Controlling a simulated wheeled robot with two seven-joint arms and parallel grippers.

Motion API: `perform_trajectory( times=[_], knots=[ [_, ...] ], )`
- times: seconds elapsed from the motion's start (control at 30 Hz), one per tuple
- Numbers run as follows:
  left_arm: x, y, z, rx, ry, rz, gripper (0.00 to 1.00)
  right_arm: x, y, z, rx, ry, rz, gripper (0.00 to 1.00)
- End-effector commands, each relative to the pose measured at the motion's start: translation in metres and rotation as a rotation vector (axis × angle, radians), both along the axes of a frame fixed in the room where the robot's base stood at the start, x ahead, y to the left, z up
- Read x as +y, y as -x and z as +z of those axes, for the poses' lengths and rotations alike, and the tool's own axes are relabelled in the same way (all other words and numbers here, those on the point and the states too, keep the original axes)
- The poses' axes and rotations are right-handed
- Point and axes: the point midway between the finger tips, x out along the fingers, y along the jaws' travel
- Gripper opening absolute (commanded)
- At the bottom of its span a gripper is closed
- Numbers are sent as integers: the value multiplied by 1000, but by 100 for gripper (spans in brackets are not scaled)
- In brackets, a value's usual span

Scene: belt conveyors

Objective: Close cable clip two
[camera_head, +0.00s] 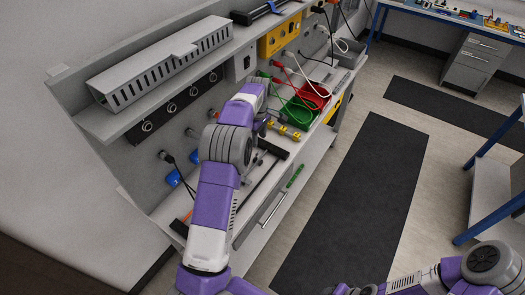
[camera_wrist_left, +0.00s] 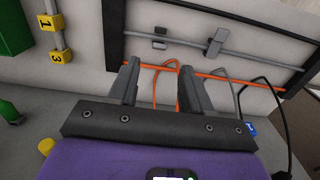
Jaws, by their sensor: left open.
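In the left wrist view, two small grey cable clips sit on a grey rail (camera_wrist_left: 260,56): one at the left (camera_wrist_left: 160,38) and one at the right (camera_wrist_left: 216,45) with a part standing up. I cannot read a number on either clip. An orange cable (camera_wrist_left: 225,78) runs below the rail and loops down between my fingers. My left gripper (camera_wrist_left: 158,72) is open and seems empty, with its fingertips near the orange cable and apart from the clips. In the head view my left arm hides most of this spot. My right gripper is out of view.
Yellow blocks (camera_head: 283,130), red (camera_head: 311,95) and green (camera_head: 298,112) bins stand behind the rail area. Black end bars (camera_wrist_left: 114,40) flank the rail. A black cable (camera_wrist_left: 262,85) and a blue connector (camera_wrist_left: 251,128) lie at the right. A slotted duct (camera_head: 160,65) tops the upper shelf.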

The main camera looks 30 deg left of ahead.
Motion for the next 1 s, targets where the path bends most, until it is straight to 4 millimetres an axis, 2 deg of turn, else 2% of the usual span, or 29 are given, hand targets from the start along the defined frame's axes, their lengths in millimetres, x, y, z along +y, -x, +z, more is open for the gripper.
perform_trajectory(
  times=[0.17,0.4,0.53,0.7,0.93,1.0],
  knots=[
    [0,0,-16,1,1,0,49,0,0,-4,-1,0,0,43],
    [-1,1,-54,3,2,-1,49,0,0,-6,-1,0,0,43],
    [0,0,-70,1,1,0,49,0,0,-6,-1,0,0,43],
    [0,0,-78,0,1,0,49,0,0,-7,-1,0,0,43],
    [0,0,-78,-1,1,-1,49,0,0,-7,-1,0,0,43],
    [0,0,-78,-1,1,0,38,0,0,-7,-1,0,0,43]
  ],
)
